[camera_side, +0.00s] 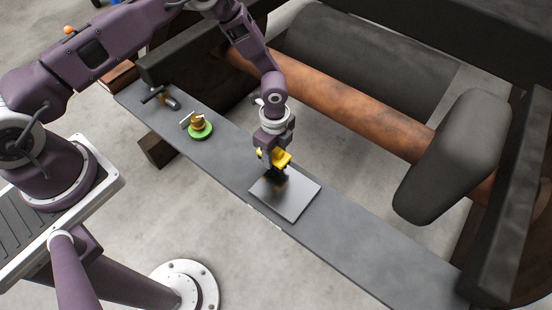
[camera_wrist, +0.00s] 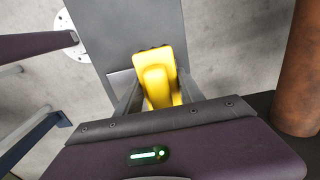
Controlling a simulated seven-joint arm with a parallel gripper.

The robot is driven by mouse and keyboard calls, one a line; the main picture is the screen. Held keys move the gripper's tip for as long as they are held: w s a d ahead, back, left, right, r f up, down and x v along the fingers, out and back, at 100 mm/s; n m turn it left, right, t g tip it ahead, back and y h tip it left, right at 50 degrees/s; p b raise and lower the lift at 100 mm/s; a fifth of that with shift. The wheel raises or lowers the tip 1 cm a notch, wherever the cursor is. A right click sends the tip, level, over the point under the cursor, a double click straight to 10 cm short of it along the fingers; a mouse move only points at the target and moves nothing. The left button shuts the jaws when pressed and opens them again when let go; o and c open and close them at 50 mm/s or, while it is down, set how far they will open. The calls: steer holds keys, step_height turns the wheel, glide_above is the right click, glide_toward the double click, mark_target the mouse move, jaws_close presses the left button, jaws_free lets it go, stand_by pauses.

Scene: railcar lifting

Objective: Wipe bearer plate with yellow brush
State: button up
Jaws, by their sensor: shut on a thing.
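The bearer plate (camera_side: 297,196) is a flat, smooth grey square lying on the long dark grey beam. Part of it shows in the wrist view (camera_wrist: 121,80) beside the brush. My gripper (camera_side: 272,158) is above the plate's upper left part and points down. It is shut on the yellow brush (camera_side: 283,157), which also shows between the fingers in the wrist view (camera_wrist: 158,75). The brush's dark bristles (camera_side: 276,174) point down at the plate. I cannot tell for sure whether they touch it.
A green-based brass fitting (camera_side: 199,128) and a dark-handled tool (camera_side: 166,98) stand on the beam (camera_side: 350,240) to the left. A rusty brown shaft (camera_side: 350,110) and a dark rounded block (camera_side: 455,155) lie to the right. The beam right of the plate is clear.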

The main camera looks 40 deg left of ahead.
steer(key=shift+r, duration=2.2)
